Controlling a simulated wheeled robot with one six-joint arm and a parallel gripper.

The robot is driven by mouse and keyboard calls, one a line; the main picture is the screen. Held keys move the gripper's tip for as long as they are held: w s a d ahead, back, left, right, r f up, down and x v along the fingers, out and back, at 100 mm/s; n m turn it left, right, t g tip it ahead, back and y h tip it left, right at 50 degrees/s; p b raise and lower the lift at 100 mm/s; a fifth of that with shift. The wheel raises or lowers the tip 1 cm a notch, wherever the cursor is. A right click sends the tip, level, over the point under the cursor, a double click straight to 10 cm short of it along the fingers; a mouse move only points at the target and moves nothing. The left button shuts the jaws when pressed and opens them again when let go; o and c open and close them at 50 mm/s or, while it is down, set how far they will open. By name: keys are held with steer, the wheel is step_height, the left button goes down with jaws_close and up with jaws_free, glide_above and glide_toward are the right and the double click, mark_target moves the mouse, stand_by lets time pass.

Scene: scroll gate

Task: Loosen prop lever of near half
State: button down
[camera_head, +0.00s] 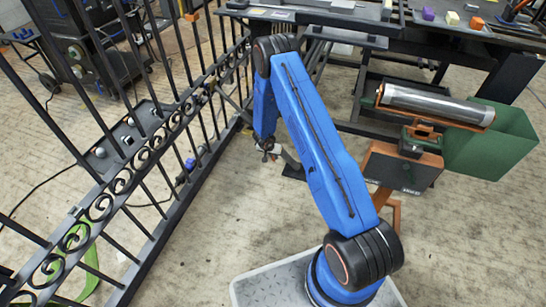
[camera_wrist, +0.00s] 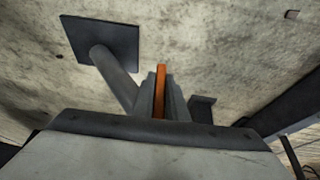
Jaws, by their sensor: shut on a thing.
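My gripper (camera_wrist: 160,98) is shut on a narrow orange lever (camera_wrist: 160,77) in the wrist view; only the lever's top part shows between the fingers. A dark round prop post (camera_wrist: 113,73) slants just left of the fingers and ends in a square foot plate (camera_wrist: 97,38) on the floor. In the head view my gripper (camera_head: 269,154) hangs low beside the black scroll gate (camera_head: 127,180). The foot plate (camera_head: 292,171) shows just to its right. The lever is too small to make out there.
A dark workbench (camera_head: 330,22) with small coloured blocks stands behind. A metal roller (camera_head: 436,104) and a green bin (camera_head: 490,142) are at the right. A dark cart (camera_head: 90,62) stands behind the gate.

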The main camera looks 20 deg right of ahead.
steer(key=shift+d+g+h, duration=0.15)
steer(key=shift+g+h, duration=0.15)
stand_by(0.4)
steer(key=c, duration=1.8)
jaws_free()
steer(key=shift+s, duration=0.1)
steer(key=shift+o, duration=0.2)
steer(key=shift+w+t+y, duration=0.25)
steer(key=shift+t+y, duration=0.15)
steer(key=shift+a, duration=0.25)
